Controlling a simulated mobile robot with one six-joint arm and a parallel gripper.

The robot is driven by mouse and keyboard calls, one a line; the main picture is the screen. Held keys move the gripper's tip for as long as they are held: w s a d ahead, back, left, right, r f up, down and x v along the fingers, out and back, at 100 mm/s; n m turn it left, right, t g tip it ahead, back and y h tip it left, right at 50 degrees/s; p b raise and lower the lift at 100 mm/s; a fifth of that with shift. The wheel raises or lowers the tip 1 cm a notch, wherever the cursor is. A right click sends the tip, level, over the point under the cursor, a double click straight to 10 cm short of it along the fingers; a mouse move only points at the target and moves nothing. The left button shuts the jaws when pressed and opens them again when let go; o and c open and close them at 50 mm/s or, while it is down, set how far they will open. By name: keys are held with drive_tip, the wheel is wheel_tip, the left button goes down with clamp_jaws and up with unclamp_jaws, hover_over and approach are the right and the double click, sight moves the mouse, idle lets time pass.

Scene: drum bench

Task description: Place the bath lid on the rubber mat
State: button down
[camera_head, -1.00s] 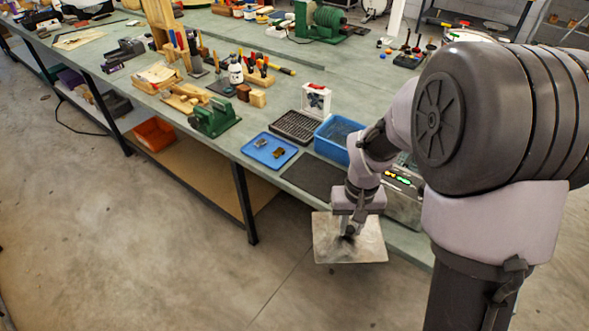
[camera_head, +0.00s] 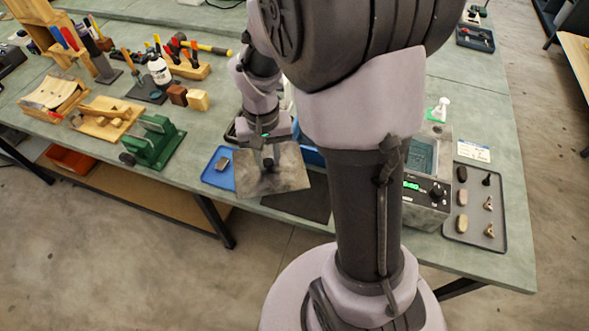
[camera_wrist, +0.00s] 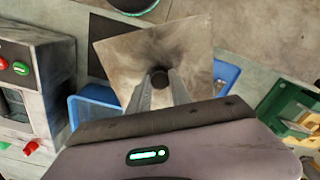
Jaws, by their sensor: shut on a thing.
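The bath lid (camera_head: 290,168) is a thin grey metal square with dark smudges and a small dark knob at its middle. My gripper (camera_head: 268,161) is shut on the knob and holds the lid in the air near the bench's front edge. In the wrist view the lid (camera_wrist: 193,42) spreads beyond my fingertips (camera_wrist: 160,78). The rubber mat (camera_head: 308,203) is a flat dark sheet at the front of the bench; the lid and my arm hide parts of it. A dark strip of the mat (camera_wrist: 97,62) also shows beside the lid in the wrist view.
A blue tray (camera_head: 213,178) with a small part lies left of the mat, partly behind the lid. A blue bin (camera_head: 312,157) stands behind, mostly hidden. A green vise (camera_head: 155,145) is further left. A control box (camera_head: 425,210) and a grey tray (camera_head: 473,238) are right.

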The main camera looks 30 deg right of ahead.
drive_tip(key=s+d+m+b, duration=0.1)
drive_tip(key=d+m, duration=0.1)
drive_tip(key=s+d+m, duration=0.2)
drive_tip(key=s+d+m+b, duration=0.1)
drive_tip(key=s+d, duration=0.1)
drive_tip(key=shift+d+m+b, duration=0.2)
drive_tip(key=shift+m+b, duration=0.1)
drive_tip(key=shift+m, duration=0.1)
wheel_tip(320, 180, down, 9)
drive_tip(key=b, duration=0.4)
drive_tip(key=shift+f, duration=0.1)
drive_tip(key=shift+f+b, duration=0.2)
drive_tip(key=shift+b, duration=0.2)
drive_tip(key=c, duration=1.2)
unclamp_jaws()
